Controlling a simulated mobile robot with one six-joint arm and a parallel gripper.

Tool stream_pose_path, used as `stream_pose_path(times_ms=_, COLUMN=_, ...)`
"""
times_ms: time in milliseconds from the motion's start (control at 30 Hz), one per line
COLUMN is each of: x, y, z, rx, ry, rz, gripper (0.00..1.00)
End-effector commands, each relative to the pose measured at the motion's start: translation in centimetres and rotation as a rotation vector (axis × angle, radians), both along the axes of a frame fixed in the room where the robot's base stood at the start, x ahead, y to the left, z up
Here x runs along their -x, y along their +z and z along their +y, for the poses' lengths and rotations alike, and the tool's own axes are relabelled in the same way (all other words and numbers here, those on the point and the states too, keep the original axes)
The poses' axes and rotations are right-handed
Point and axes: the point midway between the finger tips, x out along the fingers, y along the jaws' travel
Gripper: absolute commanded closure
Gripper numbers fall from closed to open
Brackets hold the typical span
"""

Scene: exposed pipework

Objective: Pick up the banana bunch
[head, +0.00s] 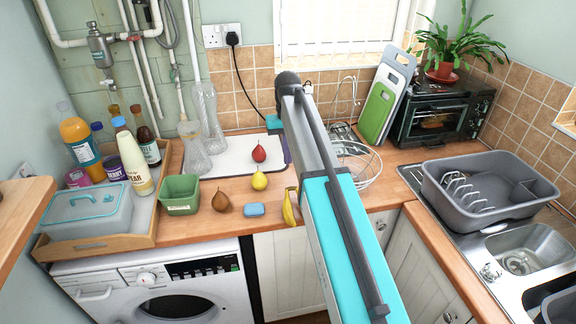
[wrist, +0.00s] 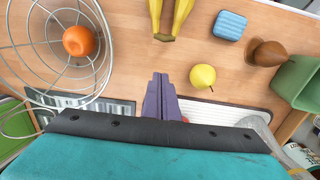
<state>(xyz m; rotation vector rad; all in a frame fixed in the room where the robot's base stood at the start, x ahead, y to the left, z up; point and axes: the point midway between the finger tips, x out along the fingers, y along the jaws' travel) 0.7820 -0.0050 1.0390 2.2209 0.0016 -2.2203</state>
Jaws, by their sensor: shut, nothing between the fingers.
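The banana bunch (wrist: 172,18) is yellow, with two bananas showing in the wrist view, cut off by the top edge. Their joined stem end points toward my gripper. In the head view the bunch (head: 289,207) lies near the worktop's front edge, partly hidden by my arm. My gripper (wrist: 160,78) has purple fingers that are shut together with nothing between them. It is apart from the bunch. In the head view the fingers (head: 286,150) show beside my arm, farther back on the worktop than the bananas.
A yellow fruit (wrist: 202,76), a blue sponge (wrist: 229,25) and a brown pear (wrist: 269,52) lie to the right in the wrist view. A wire basket (wrist: 107,75) with an orange fruit (wrist: 79,40) stands left.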

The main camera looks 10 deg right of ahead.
Motion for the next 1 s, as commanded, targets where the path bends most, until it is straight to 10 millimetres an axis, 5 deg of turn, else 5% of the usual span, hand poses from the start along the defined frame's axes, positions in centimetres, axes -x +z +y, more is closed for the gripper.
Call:
stream_pose_path(times_ms=567, x=0.0, y=1.7, z=0.0, rx=0.000, ry=0.000, rz=0.000, gripper=1.00)
stream_pose_path(times_ms=767, x=-0.4, y=1.7, z=0.0, rx=0.000, ry=0.015, rz=-0.015, gripper=0.66)
stream_pose_path(times_ms=1000, x=-2.9, y=1.9, z=0.1, rx=-0.007, ry=0.053, rz=-0.126, gripper=0.64)
